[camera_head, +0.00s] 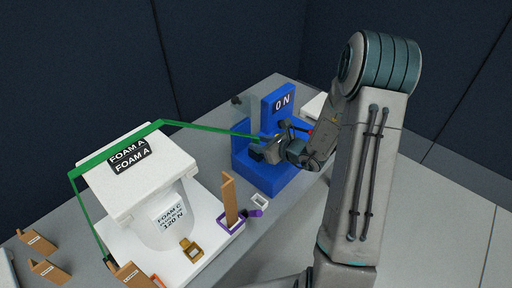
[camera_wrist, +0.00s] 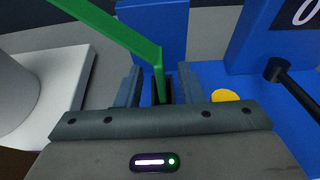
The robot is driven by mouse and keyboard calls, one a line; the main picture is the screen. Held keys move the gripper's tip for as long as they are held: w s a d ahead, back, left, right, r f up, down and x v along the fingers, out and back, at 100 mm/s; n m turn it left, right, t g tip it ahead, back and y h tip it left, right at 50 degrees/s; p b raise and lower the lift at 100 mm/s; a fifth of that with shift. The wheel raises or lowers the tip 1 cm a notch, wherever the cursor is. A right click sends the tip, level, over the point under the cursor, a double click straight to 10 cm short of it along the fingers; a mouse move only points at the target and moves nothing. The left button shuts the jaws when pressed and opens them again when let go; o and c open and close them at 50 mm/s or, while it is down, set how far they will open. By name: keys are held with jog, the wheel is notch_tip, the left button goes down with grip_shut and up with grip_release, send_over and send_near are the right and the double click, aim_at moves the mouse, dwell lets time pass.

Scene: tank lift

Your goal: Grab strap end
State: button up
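A green strap (camera_head: 210,130) runs over the top of the white foam-labelled block (camera_head: 150,180) and across to the blue stand (camera_head: 270,178). Its right end reaches my gripper (camera_head: 268,150) at the stand. In the wrist view the strap (camera_wrist: 110,25) comes in from the upper left, bends down and ends between the two fingers of my gripper (camera_wrist: 160,90). The fingers stand apart, with a small dark part between them at the strap's lower end. Gaps seem to show beside the strap. The very end of the strap is hidden behind the gripper body.
The blue stand carries a "0 N" display (camera_head: 282,102) and a dark lever (camera_wrist: 292,85) close to my gripper's right. A yellow disc (camera_wrist: 225,95) lies beside the fingers. A wooden post (camera_head: 229,198) and a purple frame (camera_head: 230,222) stand at the white base's right edge.

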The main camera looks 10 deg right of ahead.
grip_shut()
jog(key=shift+r, duration=0.1)
